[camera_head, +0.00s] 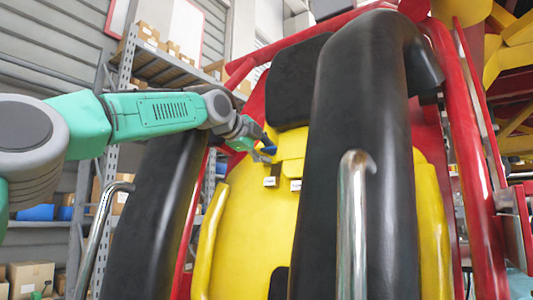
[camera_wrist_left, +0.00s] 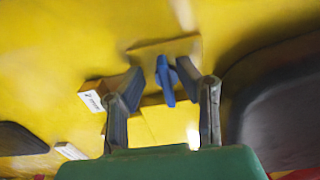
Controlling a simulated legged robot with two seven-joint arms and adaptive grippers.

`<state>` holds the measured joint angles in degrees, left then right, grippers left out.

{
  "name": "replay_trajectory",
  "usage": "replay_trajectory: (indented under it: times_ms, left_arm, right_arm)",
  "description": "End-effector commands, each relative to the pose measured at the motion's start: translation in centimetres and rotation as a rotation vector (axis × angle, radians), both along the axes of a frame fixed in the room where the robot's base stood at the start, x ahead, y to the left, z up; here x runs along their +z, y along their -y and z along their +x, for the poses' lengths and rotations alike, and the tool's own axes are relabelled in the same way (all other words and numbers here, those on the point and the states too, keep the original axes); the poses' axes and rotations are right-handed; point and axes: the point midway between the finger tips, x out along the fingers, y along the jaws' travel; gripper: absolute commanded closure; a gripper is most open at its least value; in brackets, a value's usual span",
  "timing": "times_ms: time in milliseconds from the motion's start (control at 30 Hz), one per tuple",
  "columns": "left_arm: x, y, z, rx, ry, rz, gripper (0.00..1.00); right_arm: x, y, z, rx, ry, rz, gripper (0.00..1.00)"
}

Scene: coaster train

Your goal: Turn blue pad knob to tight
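The blue pad knob (camera_wrist_left: 167,82) sits on a yellow mount (camera_wrist_left: 165,48) on the yellow seat back. In the left wrist view it stands between the fingertips of my left gripper (camera_wrist_left: 158,84). The fingers are spread with gaps beside the knob; I cannot tell whether either one touches it. In the head view the left gripper (camera_head: 262,148) reaches in from the left to the top of the yellow seat back (camera_head: 245,220), where a bit of blue shows at the fingers. The knob's tight marking cannot be read. My right gripper is out of view.
Two small white labels (camera_head: 271,182) (camera_head: 296,185) sit below the knob. A thick black restraint (camera_head: 350,150) with a metal handle (camera_head: 352,220) stands to the right, another black restraint (camera_head: 150,230) to the left. A black headrest (camera_head: 295,80) is above. Shelves with boxes stand behind.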

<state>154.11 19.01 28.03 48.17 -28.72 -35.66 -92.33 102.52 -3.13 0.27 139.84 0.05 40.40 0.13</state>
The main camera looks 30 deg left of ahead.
Motion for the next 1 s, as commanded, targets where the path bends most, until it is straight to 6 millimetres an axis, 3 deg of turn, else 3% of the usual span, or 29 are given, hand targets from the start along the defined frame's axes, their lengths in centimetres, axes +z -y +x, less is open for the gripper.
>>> replay_trajectory:
  times_ms: [300,467,1000]
  left_arm:
    - [0.23,0.05,-0.11,0.003,0.001,-0.011,0.72]
    - [0.21,0.05,-0.09,0.024,-0.011,-0.105,0.72]
    - [-0.04,0.15,-0.21,0.198,-0.111,-0.823,0.72]
  right_arm:
    - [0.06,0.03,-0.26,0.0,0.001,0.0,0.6]
    - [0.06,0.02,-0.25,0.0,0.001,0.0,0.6]
    - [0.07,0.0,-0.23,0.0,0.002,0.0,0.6]
